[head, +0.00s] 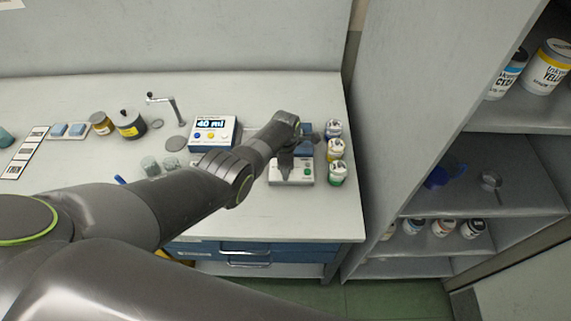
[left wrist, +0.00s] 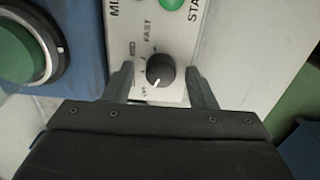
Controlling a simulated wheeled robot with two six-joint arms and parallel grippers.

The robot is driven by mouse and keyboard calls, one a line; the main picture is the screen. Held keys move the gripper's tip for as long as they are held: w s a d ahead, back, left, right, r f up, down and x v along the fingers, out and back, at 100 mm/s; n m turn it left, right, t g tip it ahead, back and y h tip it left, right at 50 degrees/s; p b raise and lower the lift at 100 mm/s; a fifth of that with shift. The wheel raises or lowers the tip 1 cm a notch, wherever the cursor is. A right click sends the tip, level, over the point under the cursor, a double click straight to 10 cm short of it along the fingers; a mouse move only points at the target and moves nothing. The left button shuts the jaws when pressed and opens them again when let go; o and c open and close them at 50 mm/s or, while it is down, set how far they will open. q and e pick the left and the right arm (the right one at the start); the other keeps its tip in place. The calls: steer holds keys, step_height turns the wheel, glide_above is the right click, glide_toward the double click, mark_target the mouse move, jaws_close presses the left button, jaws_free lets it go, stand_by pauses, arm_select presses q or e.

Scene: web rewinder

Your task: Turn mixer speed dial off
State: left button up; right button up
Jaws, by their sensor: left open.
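The mixer speed dial (left wrist: 160,70) is a dark round knob on a pale panel in the left wrist view. Its white pointer line points down and slightly left; "FAST" is printed above it. My left gripper (left wrist: 160,76) is open, with one finger on each side of the dial. I cannot tell whether the fingers touch it. In the head view my left gripper (head: 285,168) is over the mixer (head: 293,181), a pale-fronted unit at the bench's right side. The dial is not clear there. My right gripper is not in view.
Ink jars (head: 336,149) stand right of the mixer. A dispenser reading 40 ml (head: 213,132) stands left. Shelves (head: 515,148) rise at right.

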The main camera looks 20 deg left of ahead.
arm_select(q)
step_height(320, 180, up, 6)
steer(key=p, duration=0.2)
steer(key=shift+r+p, duration=0.2)
steer(key=shift+p, duration=0.1)
step_height(320, 180, up, 11)
steer(key=b, duration=0.1)
stand_by(0.5)
